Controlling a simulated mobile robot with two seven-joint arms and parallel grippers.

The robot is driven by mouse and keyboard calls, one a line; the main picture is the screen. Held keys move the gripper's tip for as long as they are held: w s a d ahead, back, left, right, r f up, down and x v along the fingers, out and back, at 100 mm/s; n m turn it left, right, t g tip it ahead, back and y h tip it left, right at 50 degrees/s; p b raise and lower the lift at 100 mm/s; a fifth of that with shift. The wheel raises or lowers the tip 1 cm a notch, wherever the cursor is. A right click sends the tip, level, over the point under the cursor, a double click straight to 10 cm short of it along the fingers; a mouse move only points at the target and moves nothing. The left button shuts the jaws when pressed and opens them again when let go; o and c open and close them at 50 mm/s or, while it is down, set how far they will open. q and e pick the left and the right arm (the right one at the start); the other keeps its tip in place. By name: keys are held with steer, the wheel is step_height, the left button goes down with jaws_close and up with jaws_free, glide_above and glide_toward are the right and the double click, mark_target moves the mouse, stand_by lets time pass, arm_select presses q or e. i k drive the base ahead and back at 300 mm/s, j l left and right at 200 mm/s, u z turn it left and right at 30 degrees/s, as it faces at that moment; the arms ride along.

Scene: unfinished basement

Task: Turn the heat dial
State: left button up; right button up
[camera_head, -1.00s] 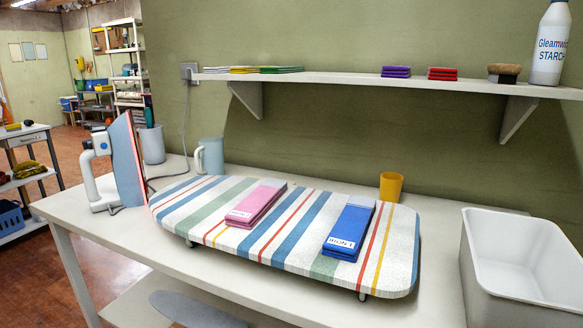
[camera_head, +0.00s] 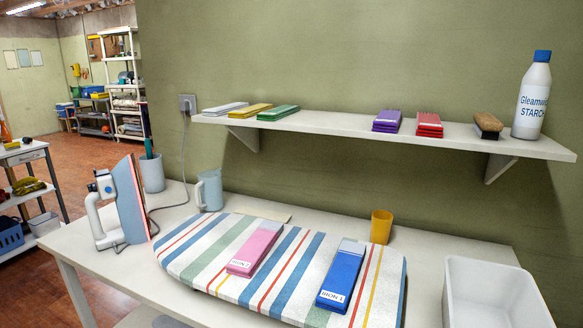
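The iron (camera_head: 121,206) stands upright on its heel at the left end of the white table (camera_head: 75,238), with its soleplate facing right toward the ironing board. It has a white handle and a blue-grey body. A small blue-grey round part (camera_head: 105,184) sits near the top of the handle and may be the heat dial; it is too small to be sure. A grey cord runs from the iron to the wall outlet (camera_head: 187,104). Neither of my grippers shows in the head view.
A striped ironing board (camera_head: 208,246) bears a pink cloth (camera_head: 255,249) and a blue cloth (camera_head: 341,277). A mug (camera_head: 209,191), a grey cup (camera_head: 152,173), a yellow cup (camera_head: 381,226) and a white bin (camera_head: 490,293) stand around it. A shelf (camera_head: 340,122) hangs above.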

mark_target(92, 187)
steer(key=k+j+u, duration=0.15)
steer(key=j+u, duration=0.2)
steer(key=j, duration=0.15)
steer(key=j+u, duration=0.4)
steer(key=j, duration=0.15)
